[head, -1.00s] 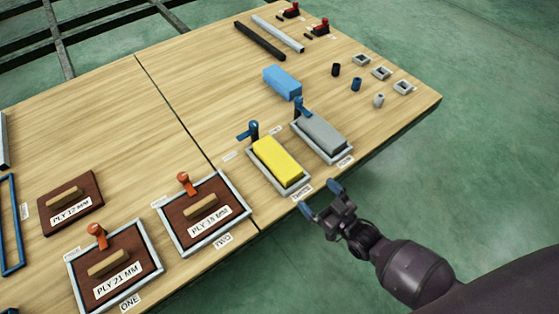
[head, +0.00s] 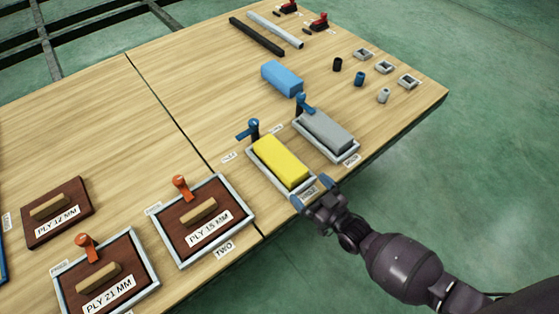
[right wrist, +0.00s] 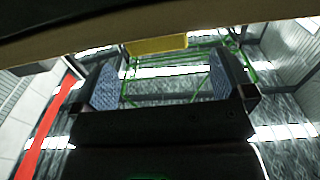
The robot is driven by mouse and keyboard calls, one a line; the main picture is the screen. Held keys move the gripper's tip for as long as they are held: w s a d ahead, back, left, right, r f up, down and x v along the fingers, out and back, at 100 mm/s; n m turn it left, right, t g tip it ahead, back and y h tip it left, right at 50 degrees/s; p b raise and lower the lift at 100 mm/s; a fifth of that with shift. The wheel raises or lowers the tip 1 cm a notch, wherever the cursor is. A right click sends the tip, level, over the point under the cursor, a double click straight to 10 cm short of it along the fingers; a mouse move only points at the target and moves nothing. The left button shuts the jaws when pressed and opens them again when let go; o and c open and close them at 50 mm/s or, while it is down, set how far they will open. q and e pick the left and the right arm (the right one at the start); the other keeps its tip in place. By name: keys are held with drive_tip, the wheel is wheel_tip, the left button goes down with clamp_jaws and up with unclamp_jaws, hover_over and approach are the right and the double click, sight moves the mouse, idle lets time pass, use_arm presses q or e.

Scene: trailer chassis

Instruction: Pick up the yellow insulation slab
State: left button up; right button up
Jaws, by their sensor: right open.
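The yellow insulation slab (head: 281,161) lies in a grey-rimmed tray (head: 262,181) near the table's front edge in the head view. A blue clamp-like handle (head: 251,130) stands at the tray's back corner. My right gripper (head: 311,191) is open and empty, just in front of the slab's near end by the tray's label. The right wrist view shows its two blue-padded fingers (right wrist: 165,85) spread apart with nothing between them, and a yellow piece (right wrist: 157,44) beyond them under a dark edge. My left gripper is not in view.
A grey slab (head: 327,132) sits in a matching tray to the right, with a blue block (head: 282,78) behind. Brown plywood plates (head: 203,222) in frames lie to the left. Small cylinders and square rings (head: 384,67) stand at the right. The wooden table's middle is mostly clear.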

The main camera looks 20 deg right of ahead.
sight(300, 178)
drive_tip(key=b+x, duration=0.1)
drive_tip(key=x, duration=0.2)
drive_tip(key=shift+w+d+f, duration=0.1)
drive_tip(key=shift+w, duration=0.65)
drive_tip(key=c, duration=1)
